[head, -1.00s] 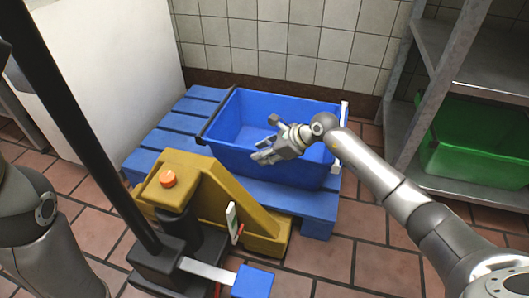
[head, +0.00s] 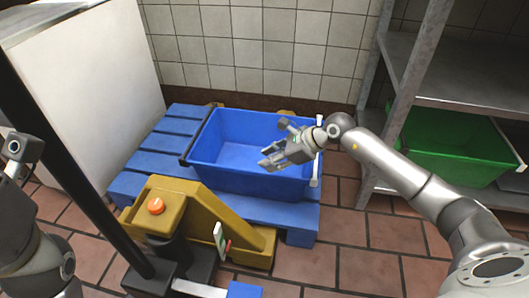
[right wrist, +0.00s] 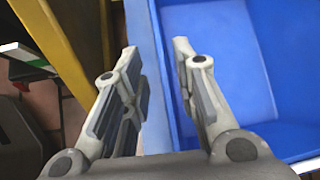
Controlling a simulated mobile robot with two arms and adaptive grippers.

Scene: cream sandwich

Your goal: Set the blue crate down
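The blue crate (head: 240,178) is empty and sits upright on a blue pallet (head: 160,141). It has a dark handle on its left end and a pale one on its right end. My right gripper (head: 266,158) is over the crate, near its front wall. In the right wrist view the gripper (right wrist: 156,48) has its fingers spread with nothing gripped. The crate's rim (right wrist: 151,90) shows between and beyond the fingers; I cannot tell whether they touch it. My left arm shows at the left edge, but its fingers are out of view.
A yellow pallet jack (head: 225,221) with an orange knob stands in front of the pallet. A metal shelf (head: 455,75) at the right holds a green crate (head: 450,158). A white cabinet (head: 90,80) is at the left, a tiled wall behind. Floor at front right is clear.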

